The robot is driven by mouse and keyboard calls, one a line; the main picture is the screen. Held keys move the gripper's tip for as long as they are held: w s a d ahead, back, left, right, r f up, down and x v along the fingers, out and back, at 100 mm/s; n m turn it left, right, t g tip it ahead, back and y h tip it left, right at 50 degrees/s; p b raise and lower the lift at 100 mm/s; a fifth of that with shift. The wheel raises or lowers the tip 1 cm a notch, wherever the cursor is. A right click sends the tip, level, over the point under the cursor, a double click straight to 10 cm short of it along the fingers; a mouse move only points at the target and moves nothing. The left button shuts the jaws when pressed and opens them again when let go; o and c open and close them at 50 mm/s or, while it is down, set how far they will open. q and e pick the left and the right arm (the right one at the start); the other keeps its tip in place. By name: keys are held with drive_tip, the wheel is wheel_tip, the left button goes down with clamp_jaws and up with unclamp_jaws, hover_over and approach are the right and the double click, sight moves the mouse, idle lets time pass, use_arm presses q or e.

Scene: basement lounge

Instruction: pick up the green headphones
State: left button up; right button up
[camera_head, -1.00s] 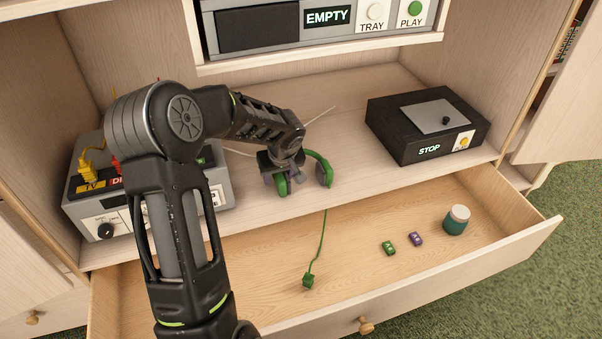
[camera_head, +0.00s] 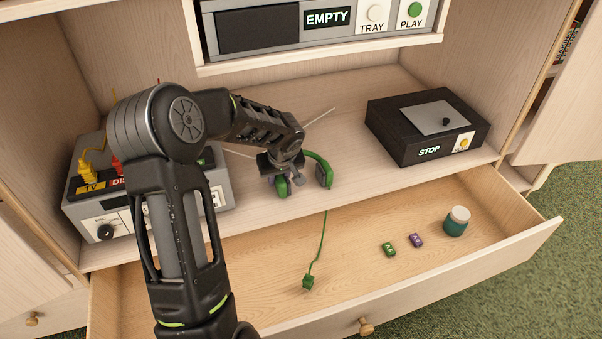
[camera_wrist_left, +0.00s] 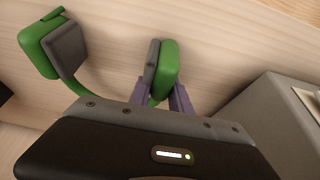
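The green headphones (camera_head: 324,172) lie on the cabinet shelf, left of the black STOP box. Both ear cups, green with grey pads, show in the left wrist view (camera_wrist_left: 40,50). My left gripper (camera_head: 284,182) is low over the left ear cup in the head view. In the wrist view its two purple-grey fingers (camera_wrist_left: 163,95) stand on either side of one ear cup with little or no gap. I cannot tell whether they press on it. The other cup is free. Part of the headband is hidden behind the gripper body. My right gripper is not in view.
A grey unit (camera_head: 90,205) with plugs stands left, partly behind my arm. The black STOP box (camera_head: 410,150) stands right. Below, an open drawer (camera_head: 250,265) holds a green cord and plug (camera_head: 308,283), two small toy cars (camera_head: 389,250) and a teal jar (camera_head: 456,222).

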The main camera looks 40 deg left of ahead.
use_arm(q)
clamp_jaws()
drive_tip(key=shift+r, duration=0.1)
idle(0.4)
drive_tip(key=shift+r, duration=0.75)
wheel_tip(320, 180, up, 2)
drive_tip(key=shift+r+p, duration=0.15)
drive_tip(key=shift+p, duration=0.3)
drive_tip(key=s+d+b, duration=0.2)
drive_tip(key=s+d, duration=0.8)
drive_tip(key=d, duration=0.4)
drive_tip(key=shift+s+d+f, duration=0.15)
drive_tip(key=shift+d+f, duration=0.1)
drive_tip(key=shift+d, duration=0.15)
